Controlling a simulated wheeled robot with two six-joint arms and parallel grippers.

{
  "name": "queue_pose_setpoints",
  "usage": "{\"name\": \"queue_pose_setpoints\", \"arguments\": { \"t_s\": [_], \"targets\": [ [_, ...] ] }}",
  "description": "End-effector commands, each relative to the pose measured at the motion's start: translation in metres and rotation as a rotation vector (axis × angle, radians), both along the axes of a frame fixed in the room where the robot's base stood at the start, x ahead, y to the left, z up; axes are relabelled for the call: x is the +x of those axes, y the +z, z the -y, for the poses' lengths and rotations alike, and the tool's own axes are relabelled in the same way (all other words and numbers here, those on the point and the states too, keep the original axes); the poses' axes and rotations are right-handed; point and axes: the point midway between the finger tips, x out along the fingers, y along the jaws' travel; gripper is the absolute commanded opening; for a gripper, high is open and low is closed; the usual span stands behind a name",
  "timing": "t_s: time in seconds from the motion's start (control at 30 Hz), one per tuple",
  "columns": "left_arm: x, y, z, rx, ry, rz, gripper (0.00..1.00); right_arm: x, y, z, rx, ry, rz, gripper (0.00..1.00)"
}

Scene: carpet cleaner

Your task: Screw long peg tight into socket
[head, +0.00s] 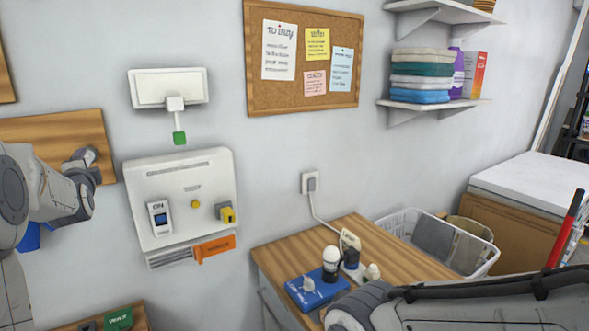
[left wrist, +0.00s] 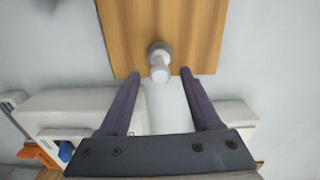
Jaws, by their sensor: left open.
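A wooden board (head: 62,130) is fixed to the wall at the left of the head view. In the left wrist view, a short-looking grey-white peg (left wrist: 160,64) stands out from the board (left wrist: 190,25), seen nearly end-on, so its length and the socket are hard to tell. My left gripper (left wrist: 160,74) is open, with its two dark fingers apart on either side of the peg's line; I cannot tell whether they touch it. In the head view my left arm covers part of the board and its fingers are not clear. My right gripper is not in view; only its arm shows.
A white wall device (head: 180,185) with switches and an orange part (head: 215,248) is right of the board. A wooden table (head: 290,250) holds a blue box (head: 315,292) and small items. A white basket (head: 485,268) stands beside it. Bare wall lies between.

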Motion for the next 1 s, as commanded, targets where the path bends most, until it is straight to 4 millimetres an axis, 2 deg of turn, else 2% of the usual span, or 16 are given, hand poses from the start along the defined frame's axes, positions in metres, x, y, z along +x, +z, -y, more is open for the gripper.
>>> {"name": "queue_pose_setpoints", "arguments": {
  "t_s": [0.3, 1.0],
  "targets": [
    [-0.023, -0.002, 0.014, 0.000, 0.000, 0.001, 0.64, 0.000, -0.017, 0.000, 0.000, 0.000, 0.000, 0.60],
    [-0.069, -0.001, 0.043, 0.000, 0.000, 0.000, 0.64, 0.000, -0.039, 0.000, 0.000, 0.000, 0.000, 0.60]
  ]
}}
